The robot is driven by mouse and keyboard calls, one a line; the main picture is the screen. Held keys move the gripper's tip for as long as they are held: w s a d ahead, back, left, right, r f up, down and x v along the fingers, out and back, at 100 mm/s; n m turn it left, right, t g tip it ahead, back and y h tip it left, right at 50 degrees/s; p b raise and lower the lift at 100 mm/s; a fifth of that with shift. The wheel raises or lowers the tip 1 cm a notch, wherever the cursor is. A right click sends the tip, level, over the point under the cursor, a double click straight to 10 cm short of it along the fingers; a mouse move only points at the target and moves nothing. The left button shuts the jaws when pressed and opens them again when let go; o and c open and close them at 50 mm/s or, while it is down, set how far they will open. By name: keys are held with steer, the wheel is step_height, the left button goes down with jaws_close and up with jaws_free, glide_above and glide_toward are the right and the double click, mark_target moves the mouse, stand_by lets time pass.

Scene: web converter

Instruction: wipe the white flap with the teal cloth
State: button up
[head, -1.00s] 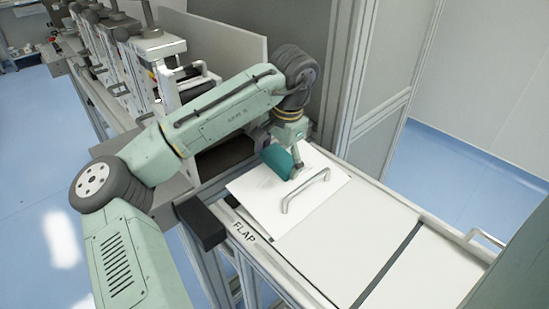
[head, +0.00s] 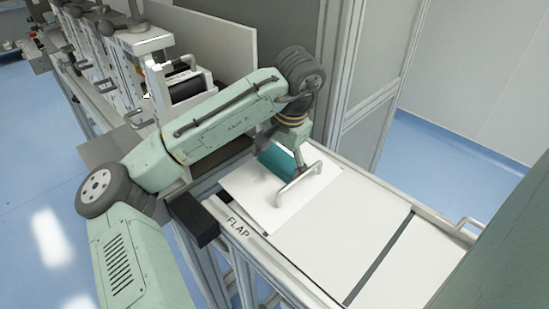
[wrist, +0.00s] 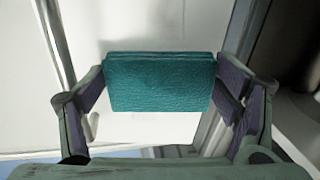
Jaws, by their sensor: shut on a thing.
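The white flap (head: 245,190) is a flat panel with a metal bar handle (head: 300,184), lying beside the printed word FLAP in the head view. My gripper (head: 284,150) is over the flap's far part, behind the handle. It is shut on the teal cloth (head: 276,158), a folded, textured pad. In the wrist view, the teal cloth (wrist: 160,82) spans between the two fingers of my gripper (wrist: 161,86), with the white flap (wrist: 135,30) beyond it. The cloth is at or just above the flap; I cannot tell whether it touches.
White panels (head: 330,232) continue to the right, with another bar handle (head: 470,228) at the far right. A grey cabinet frame (head: 345,95) stands behind the flap. Machine units (head: 150,65) line the back left. A dark block (head: 192,222) is at the flap's left.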

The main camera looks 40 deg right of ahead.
mark_target(286, 153)
steer(key=shift+m+g, duration=0.3)
steer(key=shift+m, duration=0.1)
steer(key=s, duration=0.1)
steer(key=s+f, duration=0.1)
steer(key=s, duration=0.2)
steer(key=shift+s+d+f, duration=0.1)
steer(key=shift+d+f, duration=0.2)
steer(key=shift+w+d+r, duration=0.1)
steer(key=shift+w+d, duration=0.2)
steer(key=shift+d, duration=0.45)
steer(key=shift+w+r, duration=0.2)
steer(key=shift+w, duration=0.3)
steer(key=shift+w+r, duration=0.15)
steer(key=shift+w, duration=0.3)
steer(key=shift+w+d+r, duration=0.15)
steer(key=shift+w+d, duration=0.2)
steer(key=shift+w, duration=0.1)
steer(key=shift+w+d+r, duration=0.15)
steer(key=shift+w+r, duration=0.05)
steer(key=shift+w, duration=0.3)
steer(key=shift+w+d+r, duration=0.1)
steer(key=shift+w+r, duration=0.1)
steer(key=shift+w, duration=0.25)
steer(key=shift+w+a+r, duration=0.15)
steer(key=shift+w+a, duration=0.05)
steer(key=shift+w, duration=0.3)
steer(key=shift+w+a+r, duration=0.15)
steer(key=shift+w+a, duration=0.05)
steer(key=shift+w, duration=0.3)
steer(key=shift+r, duration=0.1)
